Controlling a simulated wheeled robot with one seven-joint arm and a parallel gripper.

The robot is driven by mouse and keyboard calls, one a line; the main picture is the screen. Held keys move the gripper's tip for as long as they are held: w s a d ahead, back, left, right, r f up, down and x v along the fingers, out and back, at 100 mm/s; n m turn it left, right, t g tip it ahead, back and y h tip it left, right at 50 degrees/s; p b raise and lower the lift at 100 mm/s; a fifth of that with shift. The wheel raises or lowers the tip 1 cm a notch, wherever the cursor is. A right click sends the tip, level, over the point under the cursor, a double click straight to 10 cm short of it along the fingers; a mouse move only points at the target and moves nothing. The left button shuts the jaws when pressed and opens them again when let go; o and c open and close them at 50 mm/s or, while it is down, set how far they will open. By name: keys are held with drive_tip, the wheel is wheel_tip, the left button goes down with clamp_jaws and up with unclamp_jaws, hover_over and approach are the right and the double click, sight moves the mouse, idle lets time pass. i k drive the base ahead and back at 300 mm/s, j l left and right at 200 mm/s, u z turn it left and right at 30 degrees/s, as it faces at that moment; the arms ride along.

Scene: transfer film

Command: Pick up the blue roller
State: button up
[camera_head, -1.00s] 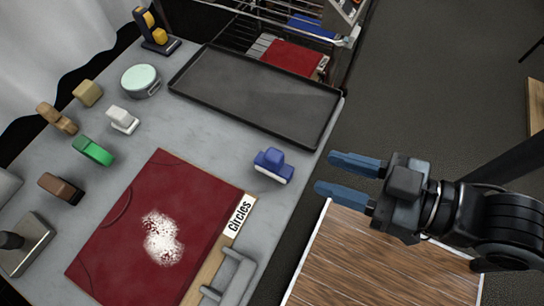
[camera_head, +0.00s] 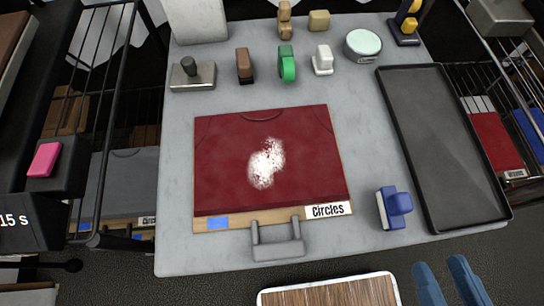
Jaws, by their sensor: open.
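The blue roller (camera_head: 396,203) sits on the grey table (camera_head: 177,200) near its front right, between the red shirt board and the black tray. It has a blue body with a pale strip along its left side. My gripper (camera_head: 443,280) shows only as two blue fingers at the bottom right edge of the picture. The fingers are open and empty, apart from the roller and nearer to me than it. The rest of the gripper is out of view.
A red shirt (camera_head: 225,160) with white powder lies on a board labelled "Circles". A black tray (camera_head: 440,150) stands at the right. Brown, green and white tools (camera_head: 322,62) stand at the back. A wooden board (camera_head: 330,292) is at the front. Wire racks flank the table.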

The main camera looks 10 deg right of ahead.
sight(392, 205)
drive_tip(key=z, duration=0.3)
drive_tip(key=j+z, duration=0.25)
drive_tip(key=z, duration=0.15)
drive_tip(key=k+j+z, duration=0.1)
drive_tip(key=z, duration=0.25)
drive_tip(key=k+j+z, duration=0.15)
drive_tip(key=z, duration=0.25)
drive_tip(key=k+j+z, duration=0.1)
drive_tip(key=j+z, duration=0.25)
drive_tip(key=k+j+z, duration=0.15)
drive_tip(key=k+j, duration=0.2)
drive_tip(key=k, duration=0.15)
drive_tip(key=k+j+z, duration=0.15)
drive_tip(key=k, duration=0.35)
drive_tip(key=k+j+z, duration=0.15)
drive_tip(key=k+j, duration=0.2)
drive_tip(key=k, duration=0.15)
drive_tip(key=i+j, duration=0.1)
drive_tip(key=j, duration=0.2)
drive_tip(key=i+j, duration=0.1)
drive_tip(key=j, duration=0.2)
